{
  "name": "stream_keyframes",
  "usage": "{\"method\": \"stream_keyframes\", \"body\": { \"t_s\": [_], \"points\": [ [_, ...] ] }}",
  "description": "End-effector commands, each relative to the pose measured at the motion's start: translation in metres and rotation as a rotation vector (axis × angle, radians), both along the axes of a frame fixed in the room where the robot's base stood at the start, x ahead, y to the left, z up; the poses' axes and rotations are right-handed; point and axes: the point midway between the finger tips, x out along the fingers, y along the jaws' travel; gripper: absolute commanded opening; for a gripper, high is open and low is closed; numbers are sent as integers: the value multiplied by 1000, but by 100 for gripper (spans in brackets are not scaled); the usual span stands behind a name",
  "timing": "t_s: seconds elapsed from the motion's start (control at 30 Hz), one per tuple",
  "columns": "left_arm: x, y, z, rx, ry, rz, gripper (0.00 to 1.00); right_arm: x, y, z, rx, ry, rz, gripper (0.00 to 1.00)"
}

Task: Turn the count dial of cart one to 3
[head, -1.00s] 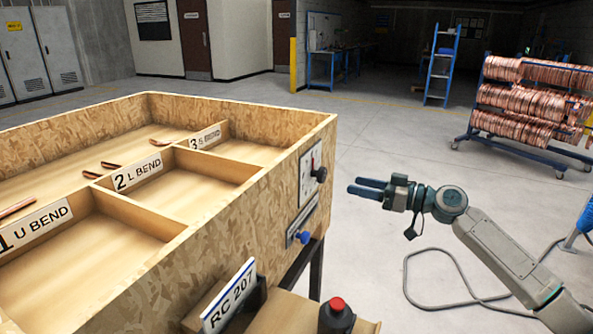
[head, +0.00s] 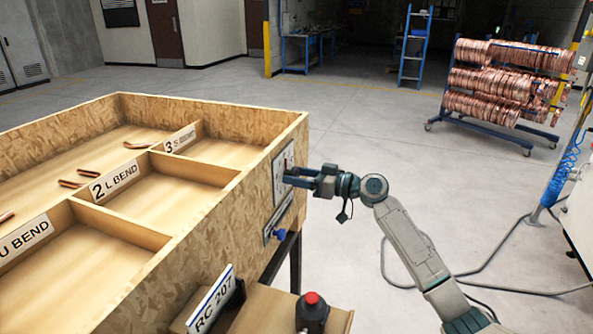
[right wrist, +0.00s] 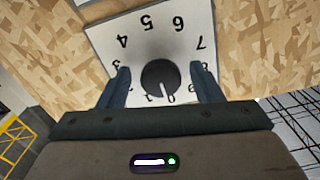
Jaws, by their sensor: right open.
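The count dial is a white plate (head: 279,170) with black numbers on the end wall of the wooden cart (head: 200,222). In the right wrist view the plate (right wrist: 110,36) appears upside down. Its round black knob (right wrist: 160,76) has a white pointer line toward the 0 at the bottom of the picture. My right gripper (head: 289,176) is at the dial, with its fingers open. In the right wrist view the fingers of my right gripper (right wrist: 161,84) stand on either side of the knob, with gaps. In the head view the knob is mostly hidden. My left gripper is not in view.
Below the dial is a slot plate with a blue knob (head: 279,235). An RC 207 sign (head: 214,302) and a red-topped button (head: 311,312) are at the cart's front. A copper coil rack (head: 500,90) stands far right. The floor right of the cart is mostly clear.

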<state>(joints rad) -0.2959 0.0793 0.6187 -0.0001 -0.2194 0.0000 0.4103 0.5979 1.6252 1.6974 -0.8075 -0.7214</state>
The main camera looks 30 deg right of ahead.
Motion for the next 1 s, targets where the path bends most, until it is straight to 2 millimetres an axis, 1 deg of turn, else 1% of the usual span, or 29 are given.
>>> {"method": "stream_keyframes", "body": {
  "t_s": [0.13, 0.4, 0.47, 0.5, 0.63, 0.67, 1.0],
  "points": [
    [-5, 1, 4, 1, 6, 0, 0, 5, 5, 0, 1, 1, 1, 59],
    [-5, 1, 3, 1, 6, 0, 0, 5, 5, -1, -1, 1, 1, 59],
    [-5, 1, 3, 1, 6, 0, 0, 5, 5, -1, -1, 1, 1, 49],
    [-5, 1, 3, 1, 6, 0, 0, 5, 5, -1, -1, 1, 1, 42],
    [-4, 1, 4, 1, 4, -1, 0, 5, 5, -1, -1, 1, 1, 16],
    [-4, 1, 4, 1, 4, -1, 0, 5, 5, -1, -1, 1, 1, 15],
    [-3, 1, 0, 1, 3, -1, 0, 5, 5, -1, 36, 33, 0, 15]
  ]
}}
